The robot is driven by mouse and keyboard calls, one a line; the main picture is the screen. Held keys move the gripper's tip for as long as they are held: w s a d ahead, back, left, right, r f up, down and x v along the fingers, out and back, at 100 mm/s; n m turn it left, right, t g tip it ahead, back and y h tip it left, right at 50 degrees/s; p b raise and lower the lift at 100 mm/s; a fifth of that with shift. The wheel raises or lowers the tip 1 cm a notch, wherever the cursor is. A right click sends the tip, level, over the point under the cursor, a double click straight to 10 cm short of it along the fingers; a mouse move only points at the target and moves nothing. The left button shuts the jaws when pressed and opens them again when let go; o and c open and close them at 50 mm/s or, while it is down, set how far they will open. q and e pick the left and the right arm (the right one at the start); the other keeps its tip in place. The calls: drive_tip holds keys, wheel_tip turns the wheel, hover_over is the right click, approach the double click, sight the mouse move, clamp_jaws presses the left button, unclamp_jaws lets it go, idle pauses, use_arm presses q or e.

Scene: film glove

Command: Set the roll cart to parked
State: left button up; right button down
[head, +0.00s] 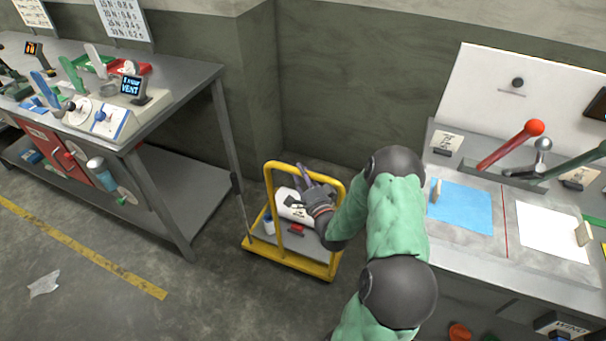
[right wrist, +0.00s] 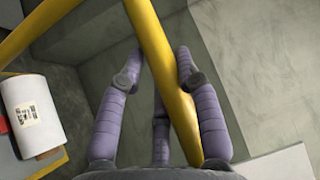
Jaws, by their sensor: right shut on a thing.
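The roll cart (head: 289,262) is a low yellow-framed cart with a grey deck and a raised yellow tube handle. It stands on the floor between the left table and the right workbench. A white roll (head: 291,207) with a label lies on it and also shows in the right wrist view (right wrist: 33,112). My right gripper (head: 310,187) is at the cart's handle. In the right wrist view its purple fingers (right wrist: 160,80) are closed around the yellow handle bar (right wrist: 170,70). My left gripper is not in view.
A steel table (head: 185,85) with gadgets stands at the left. A workbench (head: 465,262) with a red lever (head: 510,146), a blue sheet (head: 460,206) and a white sheet (head: 552,232) is at the right. A wall is close behind the cart.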

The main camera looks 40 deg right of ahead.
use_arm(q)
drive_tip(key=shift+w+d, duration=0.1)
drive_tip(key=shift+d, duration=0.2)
use_arm(e)
drive_tip(key=shift+w+d+r, duration=0.1)
drive_tip(key=shift+d+r, duration=0.05)
drive_tip(key=shift+d, duration=0.15)
drive_tip(key=c, duration=1.3)
unclamp_jaws()
drive_tip(key=shift+d+r, duration=0.1)
drive_tip(key=o, duration=0.5)
drive_tip(key=shift+c, duration=0.2)
drive_tip(key=shift+w+d+f, duration=0.1)
drive_tip(key=shift+f, duration=0.1)
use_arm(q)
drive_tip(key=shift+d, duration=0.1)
use_arm(e)
drive_tip(key=v, duration=1.2)
